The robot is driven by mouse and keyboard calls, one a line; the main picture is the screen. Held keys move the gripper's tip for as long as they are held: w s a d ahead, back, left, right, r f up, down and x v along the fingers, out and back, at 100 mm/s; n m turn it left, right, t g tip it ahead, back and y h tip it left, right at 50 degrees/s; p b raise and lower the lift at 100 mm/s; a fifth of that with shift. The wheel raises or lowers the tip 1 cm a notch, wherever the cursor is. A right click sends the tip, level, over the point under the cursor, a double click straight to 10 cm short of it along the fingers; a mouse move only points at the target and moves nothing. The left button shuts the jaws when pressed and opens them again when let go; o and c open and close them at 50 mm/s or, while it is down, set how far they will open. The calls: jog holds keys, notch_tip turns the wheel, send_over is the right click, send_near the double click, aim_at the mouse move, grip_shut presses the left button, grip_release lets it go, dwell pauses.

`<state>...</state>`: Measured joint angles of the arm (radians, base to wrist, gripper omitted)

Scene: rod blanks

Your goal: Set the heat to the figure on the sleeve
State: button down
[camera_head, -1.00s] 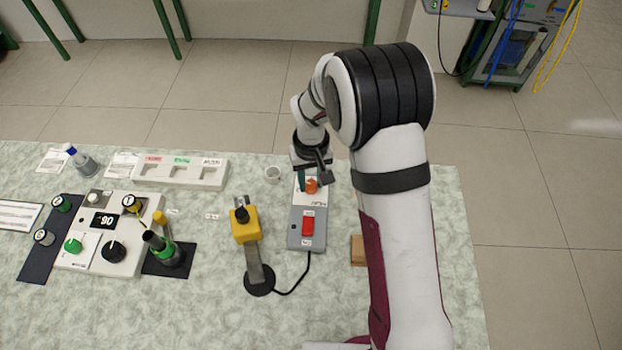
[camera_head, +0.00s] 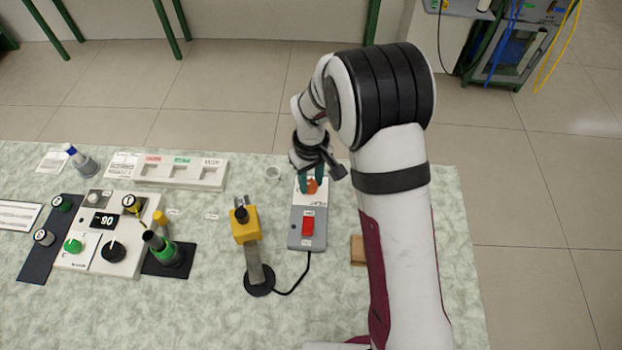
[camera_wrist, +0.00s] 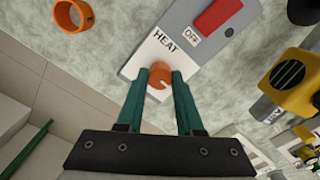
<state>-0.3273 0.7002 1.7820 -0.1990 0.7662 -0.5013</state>
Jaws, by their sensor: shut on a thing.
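The grey heat box (camera_head: 306,228) stands on the bench, with an orange knob (camera_head: 312,186) at its far end. In the wrist view the knob (camera_wrist: 159,77) sits on a white plate marked HEAT. My gripper (camera_wrist: 160,78) points down at the plate, and its two green fingers are shut on the knob, one on each side. The knob's pointer and scale are too small or covered to read. I cannot tell which item is the sleeve, and no figure on one is readable.
A red switch (camera_head: 307,226) marked OFF is on the same box. A yellow-headed stand (camera_head: 245,228) is just left of it. An orange ring (camera_wrist: 75,14) lies beside the box. A panel with knobs and a display (camera_head: 105,222) is further left. My arm covers the bench on the right.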

aim_at(311, 184)
jog(key=c, duration=0.5)
grip_release()
jog(key=shift+c, duration=0.2)
jog(key=shift+r, duration=0.1)
notch_tip(311, 184, up, 16)
jog(key=shift+f, duration=0.2)
jog(key=s+d+r+m+y, duration=0.1)
jog(key=s+d+r+m, duration=0.2)
jog(key=s, duration=0.4)
jog(key=s+d+r+m, duration=0.2)
jog(key=s+d+m, duration=0.25)
jog(key=s, duration=0.25)
jog(key=s+d+f+m, duration=0.2)
jog(key=s+m, duration=0.3)
jog(key=s, duration=0.7)
jog(key=shift+d+f+y, duration=0.15)
jog(key=shift+f+y, duration=0.25)
jog(key=shift+f, duration=0.2)
